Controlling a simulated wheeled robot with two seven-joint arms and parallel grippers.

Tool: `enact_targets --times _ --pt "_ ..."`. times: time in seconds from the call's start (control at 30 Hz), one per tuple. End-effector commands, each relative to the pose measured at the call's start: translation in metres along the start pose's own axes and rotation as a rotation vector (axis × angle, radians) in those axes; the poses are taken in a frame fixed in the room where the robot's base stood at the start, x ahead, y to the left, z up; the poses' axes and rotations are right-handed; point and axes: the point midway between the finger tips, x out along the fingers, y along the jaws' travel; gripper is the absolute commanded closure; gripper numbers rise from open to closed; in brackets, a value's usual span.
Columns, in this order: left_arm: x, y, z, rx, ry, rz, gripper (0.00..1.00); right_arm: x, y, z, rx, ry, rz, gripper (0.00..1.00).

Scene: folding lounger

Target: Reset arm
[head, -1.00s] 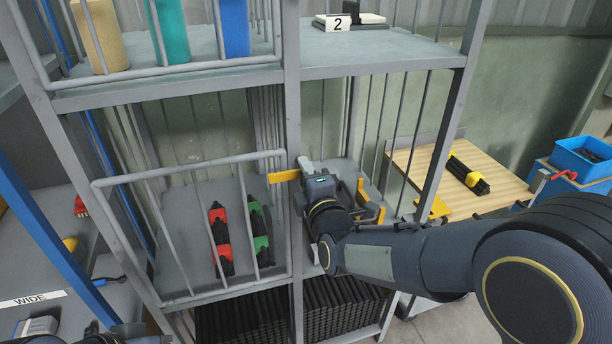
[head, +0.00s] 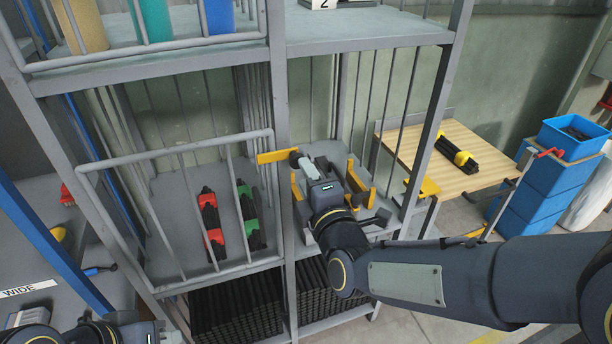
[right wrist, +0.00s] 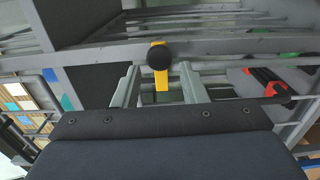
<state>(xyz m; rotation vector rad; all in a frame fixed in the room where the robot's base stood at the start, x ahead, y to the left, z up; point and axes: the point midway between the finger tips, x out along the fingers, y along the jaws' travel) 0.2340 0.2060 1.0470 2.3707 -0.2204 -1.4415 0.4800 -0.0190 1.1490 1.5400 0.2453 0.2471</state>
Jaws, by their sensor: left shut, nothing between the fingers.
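A yellow lever arm (head: 272,157) with a round black knob (head: 295,155) sticks out level by the middle post of the rack; both also show in the right wrist view, lever arm (right wrist: 160,86) and knob (right wrist: 158,57). My right gripper (head: 300,160) is at the knob in the head view. In the right wrist view its two fingers (right wrist: 159,85) stand apart, with the knob and lever between or just beyond them; contact cannot be told. My left gripper (head: 160,334) is at the bottom left, partly cut off, shut and empty.
A grey fixture with yellow plates (head: 361,186) sits in the rack bay under my right arm. A barred bay holds red (head: 212,222) and green (head: 249,215) banded black bundles. A wooden table (head: 425,150) and blue crates (head: 550,180) stand right.

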Motion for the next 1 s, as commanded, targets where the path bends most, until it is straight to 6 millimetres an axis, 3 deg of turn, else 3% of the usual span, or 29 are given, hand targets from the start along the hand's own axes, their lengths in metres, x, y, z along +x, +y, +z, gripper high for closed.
enact_targets --times 0.27,0.37,0.47,0.57,0.7,0.9,1.0 --pt "0.0 0.0 0.0 0.0 0.0 0.0 1.0 -0.001 -0.002 0.004 0.033 0.0 -0.016 0.61" --pt "0.0 0.0 0.0 0.0 0.0 0.0 1.0 -0.007 -0.012 0.022 0.195 -0.002 -0.094 0.61" --pt "0.0 0.0 0.0 0.0 0.0 0.0 1.0 -0.028 -0.027 0.049 0.505 -0.016 -0.232 0.61" --pt "0.0 0.0 0.0 0.0 0.0 0.0 1.0 -0.066 -0.041 0.074 0.877 -0.063 -0.391 0.61" --pt "0.0 0.0 0.0 0.0 0.0 0.0 1.0 -0.137 -0.059 0.095 1.338 -0.221 -0.59 0.61" --pt "0.0 0.0 0.0 0.0 0.0 0.0 1.0 -0.236 -0.086 0.103 1.775 -0.617 -0.742 0.61" --pt "0.0 0.0 0.0 0.0 0.0 0.0 1.0 -0.268 -0.096 0.102 1.887 -0.794 -0.756 0.61"
